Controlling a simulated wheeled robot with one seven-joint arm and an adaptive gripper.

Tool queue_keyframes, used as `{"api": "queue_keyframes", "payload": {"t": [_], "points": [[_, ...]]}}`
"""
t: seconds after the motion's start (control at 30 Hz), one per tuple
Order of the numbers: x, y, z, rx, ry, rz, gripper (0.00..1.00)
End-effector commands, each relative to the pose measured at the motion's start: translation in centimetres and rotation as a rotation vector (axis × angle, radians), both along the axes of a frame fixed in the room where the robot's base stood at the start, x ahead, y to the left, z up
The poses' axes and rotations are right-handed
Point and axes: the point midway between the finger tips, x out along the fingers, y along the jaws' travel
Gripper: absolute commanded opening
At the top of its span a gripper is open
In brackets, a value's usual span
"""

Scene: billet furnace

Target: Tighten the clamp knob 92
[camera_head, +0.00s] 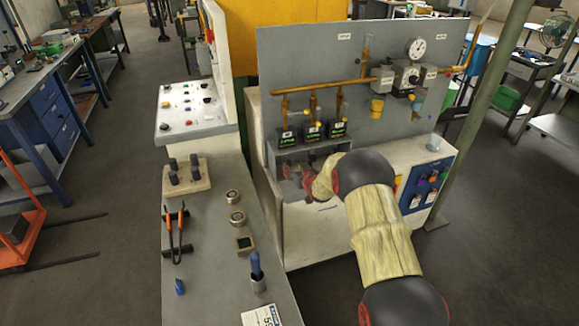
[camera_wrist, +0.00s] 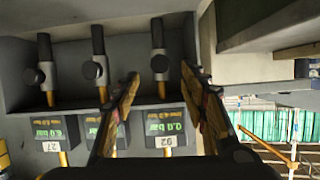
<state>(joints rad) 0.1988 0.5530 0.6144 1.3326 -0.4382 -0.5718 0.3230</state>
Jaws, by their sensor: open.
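My gripper (camera_wrist: 160,74) is open and empty. Its two fingers show on either side of the knob in the picture. I cannot tell whether the tips reach its depth, and no contact shows. In the head view my gripper (camera_head: 296,183) is at the recess under the three displays, and the knobs are hard to make out there.
Two similar knobs, a middle one (camera_wrist: 92,70) and a left one (camera_wrist: 33,76), stand close by in the wrist view. The recess wall (camera_wrist: 205,35) is near the right finger. A bench (camera_head: 205,240) with tools stands left of the cabinet in the head view.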

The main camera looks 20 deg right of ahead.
Motion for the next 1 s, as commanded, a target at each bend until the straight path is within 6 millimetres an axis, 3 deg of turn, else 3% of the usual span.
{"api": "queue_keyframes", "payload": {"t": [0.4, 0.83, 1.0], "points": [[5.2, 0.3, -2.3, -0.001, 0.001, 0.0, 0.43], [5.9, 0.3, -2.5, 0.0, 0.002, -0.001, 0.43], [5.9, 0.3, -2.5, 0.0, 0.002, -0.001, 0.34]]}}
